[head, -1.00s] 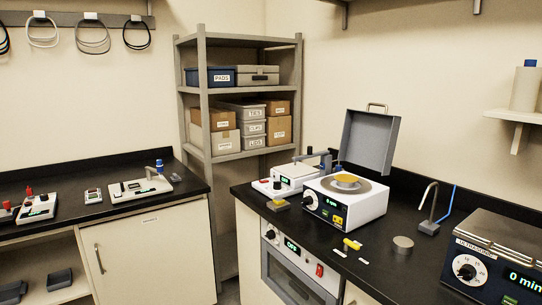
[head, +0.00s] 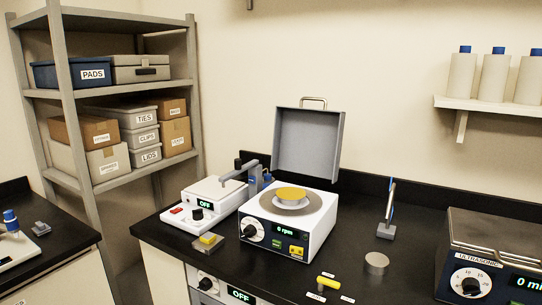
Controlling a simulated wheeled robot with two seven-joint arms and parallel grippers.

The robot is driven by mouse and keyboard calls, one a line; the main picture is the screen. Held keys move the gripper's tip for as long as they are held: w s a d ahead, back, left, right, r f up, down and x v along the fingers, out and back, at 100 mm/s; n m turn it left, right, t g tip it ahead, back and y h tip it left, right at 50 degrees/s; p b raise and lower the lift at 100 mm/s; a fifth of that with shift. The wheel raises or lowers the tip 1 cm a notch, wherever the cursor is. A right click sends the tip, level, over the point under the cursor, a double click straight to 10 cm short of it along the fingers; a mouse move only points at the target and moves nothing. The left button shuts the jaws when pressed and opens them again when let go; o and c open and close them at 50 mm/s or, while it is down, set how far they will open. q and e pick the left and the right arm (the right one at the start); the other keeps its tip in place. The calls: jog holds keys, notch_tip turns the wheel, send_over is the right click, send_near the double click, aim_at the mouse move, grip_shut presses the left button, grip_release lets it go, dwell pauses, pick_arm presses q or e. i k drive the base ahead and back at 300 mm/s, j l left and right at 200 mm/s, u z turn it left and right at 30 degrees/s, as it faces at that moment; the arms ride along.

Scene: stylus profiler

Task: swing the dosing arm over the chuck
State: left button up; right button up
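The spin coater (head: 287,228) is a white box on the black bench, with its grey lid (head: 309,146) standing open and a display reading 0 rpm. Its chuck area (head: 291,204) shows a yellow disc (head: 291,193) on top, in a round grey bowl. The grey dosing arm (head: 240,171) stands on a post with a blue part behind the left side of the coater. Its tip points left, over the white hotplate-like unit, away from the chuck. Neither of my grippers is in view.
Left of the coater is a white unit (head: 206,196) reading OFF, with a small yellow-topped block (head: 208,241) in front. A yellow tool (head: 328,282), a grey cylinder (head: 376,263) and a stand (head: 387,230) lie to the right. An ultrasonic bath (head: 490,262) stands at far right.

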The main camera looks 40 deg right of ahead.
aim_at(239, 168)
jog(key=i+j+z, duration=0.1)
jog(key=i+z, duration=0.35)
jog(key=i+j+z, duration=0.3)
jog(key=z, duration=0.2)
jog(key=i, duration=0.1)
